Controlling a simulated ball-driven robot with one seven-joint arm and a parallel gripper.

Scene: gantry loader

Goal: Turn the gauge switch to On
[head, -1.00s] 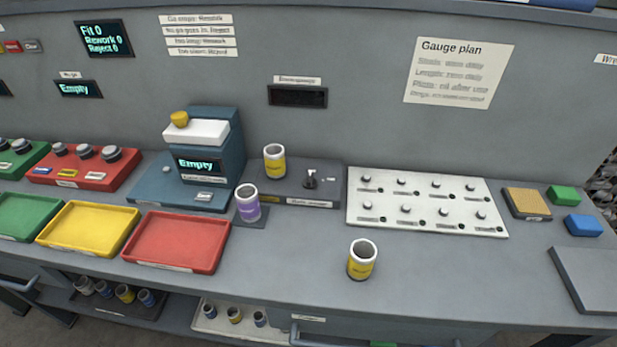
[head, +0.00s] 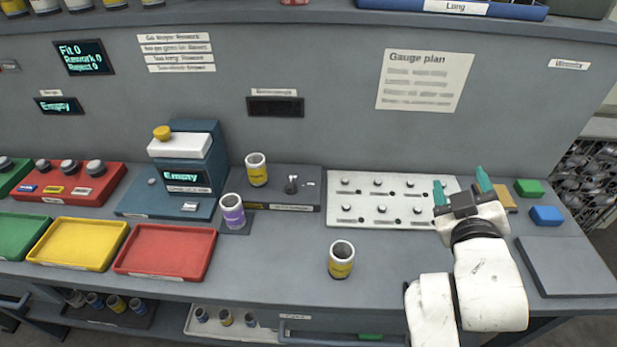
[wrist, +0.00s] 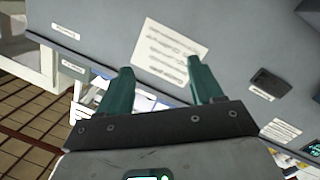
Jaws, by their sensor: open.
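The gauge box (head: 268,186) is a dark grey unit on the bench, left of the white peg board. A small dark switch lever (head: 292,184) stands on its top at the right; I cannot read which way it is set. A yellow-banded cup (head: 256,170) stands on the box's left part. The dark display (head: 275,106) above is blank. My gripper (head: 461,180), with teal fingers, is open and empty over the right part of the peg board, well right of the switch. Its fingers also show in the wrist view (wrist: 160,85), with nothing between them.
A purple-banded cup (head: 232,211) stands at the box's front left. Another yellow-banded cup (head: 341,260) stands on the bench in front. The white peg board (head: 340,187) lies right of the box. Coloured trays (head: 165,252) are at left. Bench between cup and trays is clear.

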